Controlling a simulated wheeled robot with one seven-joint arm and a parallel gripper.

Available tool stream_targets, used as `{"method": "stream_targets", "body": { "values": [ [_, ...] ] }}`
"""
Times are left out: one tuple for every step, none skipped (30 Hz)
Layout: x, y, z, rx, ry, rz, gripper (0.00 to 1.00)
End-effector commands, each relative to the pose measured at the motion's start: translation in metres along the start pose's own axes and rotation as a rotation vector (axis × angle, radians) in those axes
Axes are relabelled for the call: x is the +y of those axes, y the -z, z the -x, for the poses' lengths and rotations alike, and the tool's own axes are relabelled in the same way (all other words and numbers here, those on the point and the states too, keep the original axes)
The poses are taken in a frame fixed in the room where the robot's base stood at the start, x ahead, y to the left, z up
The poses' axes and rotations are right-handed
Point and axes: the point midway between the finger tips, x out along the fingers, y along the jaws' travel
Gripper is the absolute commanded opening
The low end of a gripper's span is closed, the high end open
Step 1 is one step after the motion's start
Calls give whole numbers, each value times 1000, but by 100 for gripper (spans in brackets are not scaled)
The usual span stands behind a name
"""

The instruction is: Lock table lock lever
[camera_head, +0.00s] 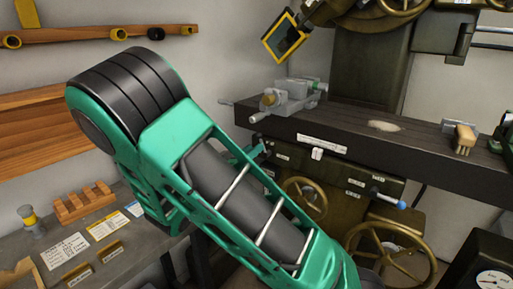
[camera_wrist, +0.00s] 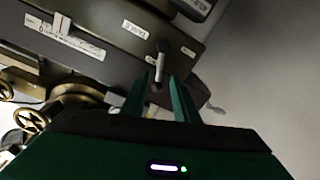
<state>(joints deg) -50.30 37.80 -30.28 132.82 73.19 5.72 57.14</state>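In the wrist view, a lever with a pale shaft and a dark round knob (camera_wrist: 161,47) stands out from the dark machine, beside a small white label (camera_wrist: 135,29). I take it as the table lock lever; the label is too small to read surely. My gripper (camera_wrist: 158,78) is open, its two green fingers on either side of the lever's shaft in the picture. I see a gap on both sides; whether the fingertips reach the lever in depth I cannot tell. In the head view my green arm hides most of the gripper area and this lever.
The long dark machine table (camera_head: 350,143) carries a grey vise (camera_head: 290,97) and a wooden-handled brush (camera_head: 464,138). Below it are brass handwheels (camera_head: 305,198) and a blue-knobbed lever (camera_head: 390,202). A bench (camera_head: 115,265) with a wooden rack (camera_head: 84,203) stands at lower left.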

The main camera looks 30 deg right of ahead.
Motion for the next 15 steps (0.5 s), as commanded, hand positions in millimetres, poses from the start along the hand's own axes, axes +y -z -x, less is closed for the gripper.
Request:
{"method": "stream_targets", "body": {
  "values": [
    [1, 0, -10, 0, -3, 0, 27],
    [1, 0, -14, -1, -3, 0, 27],
    [1, 0, -20, -1, -2, 0, 27],
    [1, 0, -24, -1, -2, -1, 27],
    [1, 0, -28, -1, -3, -1, 27],
    [0, 0, -32, -1, -2, -1, 27],
    [0, 0, -35, -1, -1, -2, 27],
    [0, 0, -38, -1, -1, -2, 27],
    [0, 0, -40, -2, -1, -2, 27],
    [0, 0, -42, -2, 0, -1, 27],
    [0, 0, -43, -2, 0, -1, 27],
    [0, 0, -44, -1, 1, -1, 27],
    [0, 0, -45, -1, 1, -1, 27],
    [0, 0, -45, -1, 1, -1, 27],
    [0, 0, -46, -1, 1, -1, 27]
  ]
}}
